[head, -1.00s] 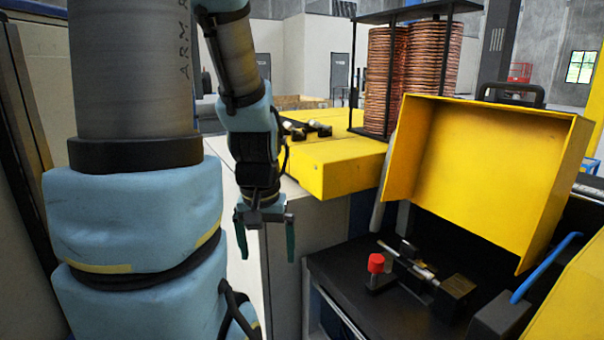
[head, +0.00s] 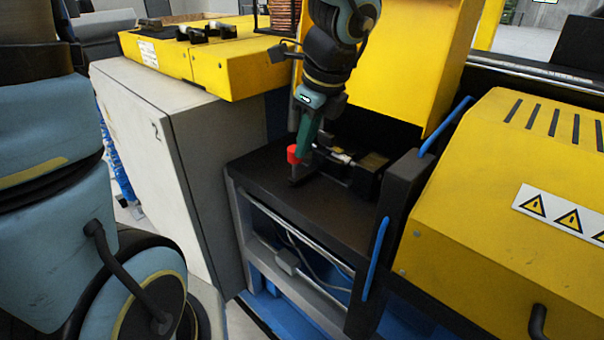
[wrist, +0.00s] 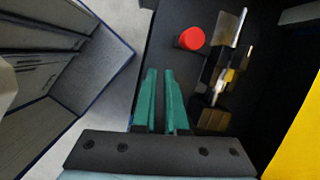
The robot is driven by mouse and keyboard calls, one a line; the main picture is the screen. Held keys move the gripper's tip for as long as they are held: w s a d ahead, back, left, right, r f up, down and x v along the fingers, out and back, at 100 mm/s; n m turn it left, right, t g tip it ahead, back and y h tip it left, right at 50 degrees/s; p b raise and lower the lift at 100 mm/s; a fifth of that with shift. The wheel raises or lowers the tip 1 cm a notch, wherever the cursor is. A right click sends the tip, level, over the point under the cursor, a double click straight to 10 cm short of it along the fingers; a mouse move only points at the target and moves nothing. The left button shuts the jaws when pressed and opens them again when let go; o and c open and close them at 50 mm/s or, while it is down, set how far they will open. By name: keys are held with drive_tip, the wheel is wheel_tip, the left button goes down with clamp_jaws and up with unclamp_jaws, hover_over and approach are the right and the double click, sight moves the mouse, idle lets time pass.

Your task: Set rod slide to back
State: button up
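The rod slide (wrist: 218,82) is a dark metal mechanism with a bright rod on the black bench top. In the head view it (head: 345,160) lies just right of my gripper, partly hidden by it. A red round knob (wrist: 192,38) stands beside it; in the head view the knob (head: 293,155) shows at my fingertips. My gripper (wrist: 160,72) points down towards the bench with its teal fingers slightly apart and nothing between them. In the wrist view the knob is ahead and right of the fingertips, apart from them. In the head view my gripper (head: 304,142) partly covers the knob.
A raised yellow cover (head: 410,60) stands behind the slide. A black upright with a blue handle (head: 381,240) and a yellow machine housing (head: 500,220) are on the right. A grey cabinet (head: 185,170) is on the left. The bench front (head: 290,200) is clear.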

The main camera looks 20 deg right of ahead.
drive_tip(key=d+m, duration=0.1)
drive_tip(key=s+d+m, duration=0.1)
drive_tip(key=m, duration=0.1)
drive_tip(key=s+d+m+t, duration=0.1)
drive_tip(key=shift+s+d+r, duration=0.1)
drive_tip(key=shift+d+r, duration=0.25)
clamp_jaws()
drive_tip(key=b, duration=0.1)
approach(298, 179)
drive_tip(key=f, duration=0.1)
drive_tip(key=s+f, duration=0.1)
drive_tip(key=f, duration=0.1)
drive_tip(key=s+f, duration=0.1)
drive_tip(key=f, duration=0.1)
drive_tip(key=shift+d, duration=0.25)
drive_tip(key=shift+w+a+r+p, duration=0.2)
drive_tip(key=shift+w+p, duration=0.05)
drive_tip(key=shift+w, duration=0.35)
drive_tip(key=shift+w+a+r+p, duration=0.15)
drive_tip(key=shift+w+a+p, duration=0.1)
drive_tip(key=shift+w, duration=0.4)
drive_tip(key=shift+w+a+f, duration=0.1)
drive_tip(key=shift+w, duration=0.55)
drive_tip(key=w+a, duration=0.1)
drive_tip(key=w+a+p, duration=0.1)
drive_tip(key=w, duration=0.1)
drive_tip(key=w+p, duration=0.1)
drive_tip(key=w, duration=0.1)
drive_tip(key=shift+a, duration=0.4)
